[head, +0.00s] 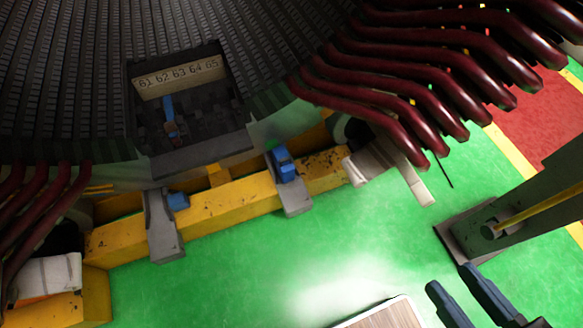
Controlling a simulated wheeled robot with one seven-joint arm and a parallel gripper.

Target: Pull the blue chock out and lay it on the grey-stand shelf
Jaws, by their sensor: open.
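Several blue pieces show in the head view, and I cannot tell which is the chock. A blue block (285,165) sits on the right grey bracket (294,200) against the yellow beam. A smaller blue block (178,201) is beside the left grey bracket (163,238). A narrow blue piece (169,108) stands in the dark recess under the plate numbered 61 to 65. My gripper (450,278) is at the lower right, its two dark blue fingers open with nothing between them, well away from all the blue pieces.
Dark red coil bars (420,75) overhang the upper right, and more are at the left. A yellow beam (230,208) runs below the stator. A grey upright (535,205) stands at the right. A wood-topped surface (385,317) is at the bottom. Green floor (330,235) between is clear.

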